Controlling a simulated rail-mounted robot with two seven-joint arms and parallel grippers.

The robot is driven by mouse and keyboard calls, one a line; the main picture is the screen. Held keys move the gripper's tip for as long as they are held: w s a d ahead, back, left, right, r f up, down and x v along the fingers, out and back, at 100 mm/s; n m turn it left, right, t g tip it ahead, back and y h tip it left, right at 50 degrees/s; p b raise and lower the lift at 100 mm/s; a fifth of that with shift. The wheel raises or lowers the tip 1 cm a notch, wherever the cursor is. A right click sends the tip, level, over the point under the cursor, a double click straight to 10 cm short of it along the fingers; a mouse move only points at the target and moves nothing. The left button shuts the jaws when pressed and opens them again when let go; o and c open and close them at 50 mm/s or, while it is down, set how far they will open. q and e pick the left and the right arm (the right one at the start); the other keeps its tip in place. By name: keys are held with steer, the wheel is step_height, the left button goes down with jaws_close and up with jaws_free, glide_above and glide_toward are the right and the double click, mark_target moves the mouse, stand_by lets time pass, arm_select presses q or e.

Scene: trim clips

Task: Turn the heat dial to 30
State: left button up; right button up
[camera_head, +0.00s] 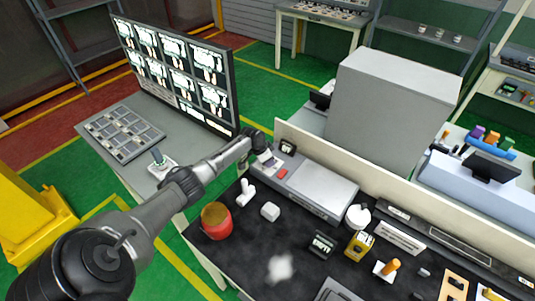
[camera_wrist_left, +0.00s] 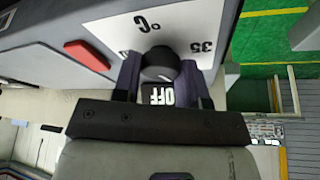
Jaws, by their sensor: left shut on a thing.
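The heat dial (camera_wrist_left: 160,65) is a dark round knob on a white plate (camera_wrist_left: 190,22) in the left wrist view. The plate shows "°C" and "35", and "OFF" reads between the fingers. My left gripper (camera_wrist_left: 162,88) is shut on the dial, one dark finger on each side. In the head view my left gripper (camera_head: 258,142) is at the left end of the grey machine (camera_head: 320,185). The dial itself is hidden or too small there. The pointer's setting cannot be read. My right gripper is not in view.
A red button (camera_wrist_left: 87,55) sits beside the dial plate; it also shows in the head view (camera_head: 282,174). A red pot (camera_head: 216,222), a white block (camera_head: 270,211) and a yellow box (camera_head: 359,245) stand on the black bench. A large monitor (camera_head: 180,70) is at the left.

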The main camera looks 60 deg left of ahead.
arm_select(q)
steer(key=shift+w+r+n+y+p, duration=0.1)
steer(key=shift+n+y+p, duration=0.3)
steer(key=shift+n+p, duration=0.6)
steer(key=o, duration=0.9)
steer(key=shift+s+r, duration=0.25)
steer(key=shift+r, duration=0.1)
steer(key=shift+p+v, duration=0.9)
steer(key=shift+v, duration=5.55)
steer(key=shift+d, duration=0.1)
